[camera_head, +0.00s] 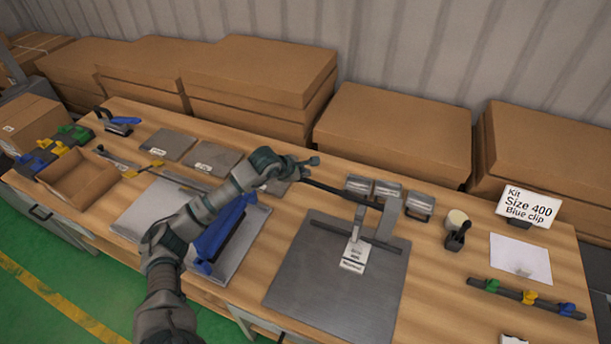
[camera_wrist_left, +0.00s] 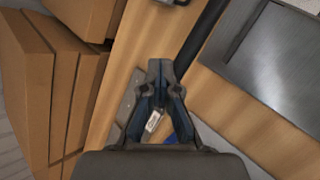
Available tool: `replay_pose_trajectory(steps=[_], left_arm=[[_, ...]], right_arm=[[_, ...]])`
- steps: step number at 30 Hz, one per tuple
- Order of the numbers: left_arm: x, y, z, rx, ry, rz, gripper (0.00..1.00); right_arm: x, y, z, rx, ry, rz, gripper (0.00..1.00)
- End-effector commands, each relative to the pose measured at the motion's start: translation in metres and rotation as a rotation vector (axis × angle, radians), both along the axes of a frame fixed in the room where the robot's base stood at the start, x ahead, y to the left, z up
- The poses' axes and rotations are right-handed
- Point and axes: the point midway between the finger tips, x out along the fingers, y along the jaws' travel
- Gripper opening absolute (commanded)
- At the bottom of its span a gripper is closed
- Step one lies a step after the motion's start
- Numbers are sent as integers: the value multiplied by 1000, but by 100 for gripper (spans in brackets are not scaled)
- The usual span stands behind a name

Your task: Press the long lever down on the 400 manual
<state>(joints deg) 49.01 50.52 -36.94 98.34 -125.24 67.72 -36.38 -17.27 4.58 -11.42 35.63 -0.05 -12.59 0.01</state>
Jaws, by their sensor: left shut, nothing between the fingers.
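The 400 manual is a grey metal plate (camera_head: 335,287) on the table, with a small white label (camera_head: 353,257) on its post, too small to read. Its long black lever (camera_head: 340,191) reaches left from the bracket (camera_head: 388,217) and stands raised above the table. In the left wrist view the lever (camera_wrist_left: 203,36) runs just right of my fingertips, and the plate (camera_wrist_left: 270,85) lies further right. My left gripper (camera_head: 312,162) is shut and empty close to the lever's free end. I cannot tell whether they touch. My right gripper is not in view.
Cardboard boxes (camera_head: 395,130) line the wall behind the table. A blue-handled device (camera_head: 222,238) on another plate lies under my left arm. Small metal blocks (camera_head: 388,189), a sign (camera_head: 527,205) and a rail of coloured clips (camera_head: 525,297) are to the right.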

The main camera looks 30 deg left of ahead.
Motion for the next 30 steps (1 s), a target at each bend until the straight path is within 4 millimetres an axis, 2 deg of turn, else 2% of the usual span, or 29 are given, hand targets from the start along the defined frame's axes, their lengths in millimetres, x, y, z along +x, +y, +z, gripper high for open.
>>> replay_pose_trajectory(steps=[30], left_arm=[[0, 1, -15, 2, 4, 0, 0]], right_arm=[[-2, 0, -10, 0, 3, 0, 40]])
